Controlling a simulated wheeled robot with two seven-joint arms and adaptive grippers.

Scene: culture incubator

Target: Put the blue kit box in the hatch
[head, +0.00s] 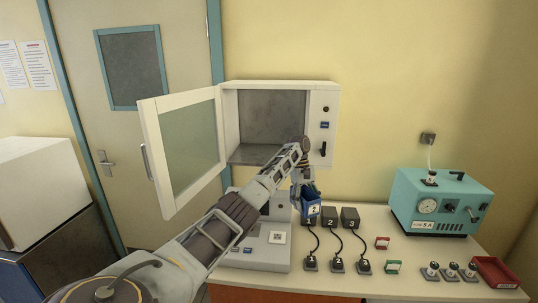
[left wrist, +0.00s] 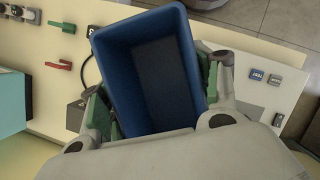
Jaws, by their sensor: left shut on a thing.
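The blue kit box (head: 311,208) is an open-topped bin, held above the table in front of the numbered dark blocks. In the left wrist view the blue kit box (left wrist: 152,72) fills the middle, and its inside looks empty. My left gripper (head: 307,190) is shut on it, with green-padded fingers on both sides in the left wrist view (left wrist: 158,95). The hatch (head: 272,117) is the white wall cabinet with a grey interior, and its glazed door (head: 187,147) stands open to the left. My left arm hides part of the hatch's lower edge. My right gripper is not in view.
Dark blocks marked 2 (head: 330,216) and 3 (head: 350,217) have cables to small numbered plugs. A white device (head: 262,250) stands below the hatch. A teal machine (head: 437,200), several small vials and a red tray (head: 499,271) are at right.

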